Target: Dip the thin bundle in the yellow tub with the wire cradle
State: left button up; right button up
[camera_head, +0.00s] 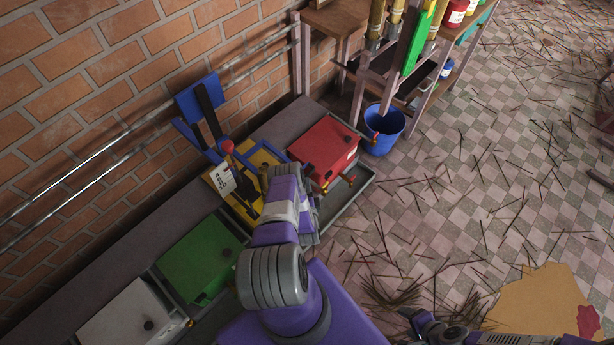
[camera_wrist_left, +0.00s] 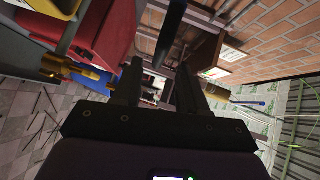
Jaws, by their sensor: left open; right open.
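I cannot make out the wire cradle clearly. My left arm reaches over the tub's right part and hides some of it. My left gripper (camera_wrist_left: 160,66) is open, its dark fingers apart; a dark bar (camera_wrist_left: 170,32) shows beyond them. My right gripper (camera_head: 410,318) is open at the bottom, near a fanned bunch of dark sticks (camera_head: 392,298). I cannot tell whether this is the thin bundle.
A red tub (camera_head: 322,146) is right of the yellow one; a green tub (camera_head: 200,258) and a white tub (camera_head: 132,312) are left. A blue bucket (camera_head: 384,128) stands below the shelf (camera_head: 345,18). Loose sticks litter the tiled floor. A tan sheet (camera_head: 535,300) lies at lower right.

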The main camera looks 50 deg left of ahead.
aim_at(307, 175)
pick_arm(q)
jog(key=b+x, duration=0.2)
jog(key=x, duration=0.3)
jog(key=shift+a+f, duration=0.1)
jog(key=shift+a, duration=0.05)
jog(key=shift+w+a, duration=0.3)
jog(key=shift+a, duration=0.05)
jog(key=shift+c, duration=0.2)
grip_shut()
